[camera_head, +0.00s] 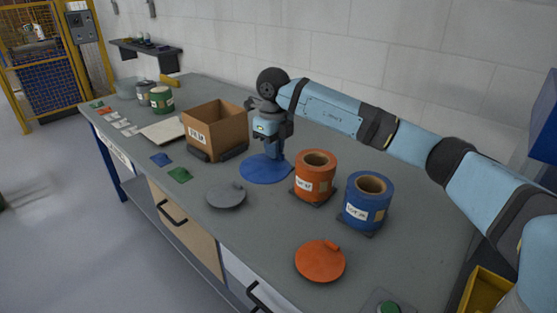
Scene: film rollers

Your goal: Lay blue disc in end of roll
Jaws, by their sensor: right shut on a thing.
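The blue disc (266,169) lies flat at table height behind the orange roll. My right gripper (275,155) points down and is shut on the disc; its fingertips are small and partly blend with the disc. The blue roll (368,202) stands upright at the right, with its open brown core facing up. The orange roll (315,177) stands upright to its left, also with its core open. My left gripper is not in view.
An orange disc (320,261) and a grey disc (226,195) lie near the front. A cardboard box (215,127) stands left of my right gripper. Small blue and green pieces (179,175) lie by the front edge. A green roll (162,99) stands far left.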

